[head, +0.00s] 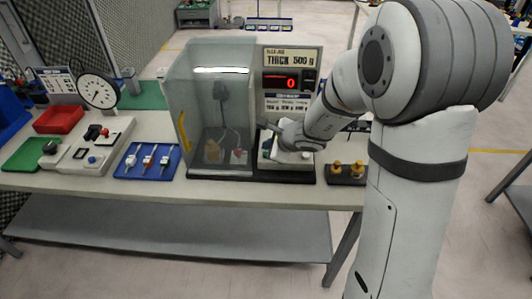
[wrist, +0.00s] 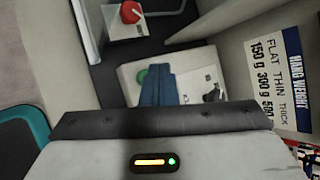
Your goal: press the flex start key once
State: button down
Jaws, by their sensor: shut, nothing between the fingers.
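A pale control box (head: 268,160) stands on the bench at the right of a clear-walled cabinet. In the wrist view, the control box (wrist: 195,72) bears a green round button (wrist: 141,77) and a black switch (wrist: 212,95). I can read no label by the green button, so I cannot tell if it is the flex start key. My gripper (wrist: 158,72) is shut and empty, its blue fingers over the box top beside the button and covering part of it. I cannot tell whether they touch the box. In the head view my wrist hides much of the box.
The clear cabinet (head: 205,105) stands close on the left, with a red knob (wrist: 130,12) inside. Behind the box is a panel with a red display (head: 288,83) reading 0 and a "THICK 500 g" sign (head: 290,58). A weight chart (wrist: 277,75) is at right.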

jog(key=shift+f, duration=0.1)
jog(key=shift+f+b, duration=0.3)
jog(key=shift+b, duration=0.35)
